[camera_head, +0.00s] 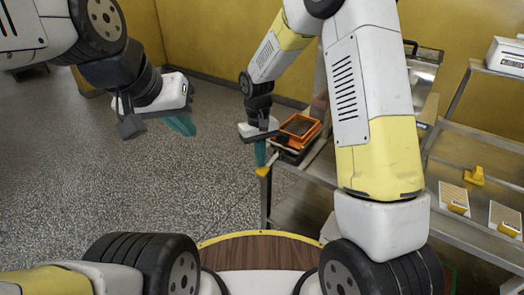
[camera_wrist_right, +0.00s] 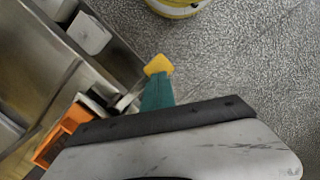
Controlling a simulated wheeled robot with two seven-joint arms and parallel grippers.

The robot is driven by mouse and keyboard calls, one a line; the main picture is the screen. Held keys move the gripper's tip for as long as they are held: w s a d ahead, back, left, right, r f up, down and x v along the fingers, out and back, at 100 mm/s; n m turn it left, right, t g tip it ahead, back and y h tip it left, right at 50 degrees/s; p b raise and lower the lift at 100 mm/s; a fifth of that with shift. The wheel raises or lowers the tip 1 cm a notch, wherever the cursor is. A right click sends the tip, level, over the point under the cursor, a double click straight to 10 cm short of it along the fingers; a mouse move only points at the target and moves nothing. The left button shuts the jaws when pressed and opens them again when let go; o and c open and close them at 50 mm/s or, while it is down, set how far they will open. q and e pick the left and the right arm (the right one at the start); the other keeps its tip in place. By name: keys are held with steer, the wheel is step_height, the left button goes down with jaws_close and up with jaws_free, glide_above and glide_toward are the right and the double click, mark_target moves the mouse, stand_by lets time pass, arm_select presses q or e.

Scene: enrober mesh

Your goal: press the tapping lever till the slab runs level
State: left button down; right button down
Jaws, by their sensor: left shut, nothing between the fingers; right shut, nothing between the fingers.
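The yellow pad of the tapping lever (camera_head: 263,171) sticks out at the left end of the metal bench, and it also shows in the right wrist view (camera_wrist_right: 158,65). My right gripper (camera_head: 260,154) is shut and empty, its teal fingertips pointing down right at the pad. In the right wrist view the teal fingers (camera_wrist_right: 157,92) overlap the pad's edge; I cannot tell whether they touch. An orange frame (camera_head: 312,131) holds a dark slab (camera_head: 298,126) just right of the gripper; whether the slab is level is unclear. My left gripper (camera_head: 181,125) is shut and empty, away from the bench.
The metal bench (camera_head: 318,170) runs behind my right arm, which hides part of it. A shelf on the right bears a yellow piece (camera_head: 474,175) and two pale, patterned blocks with yellow ends (camera_head: 453,195). The speckled floor to the left is clear.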

steer(key=shift+w+a+r, duration=0.2)
steer(key=shift+w+a, duration=0.05)
steer(key=shift+w, duration=0.35)
steer(key=shift+w+a+r, duration=0.2)
steer(key=shift+w+a, duration=0.05)
steer(key=shift+w, duration=0.3)
step_height(320, 180, up, 8)
steer(key=shift+w+a, duration=0.2)
steer(key=shift+w, duration=0.2)
steer(key=shift+f, duration=0.15)
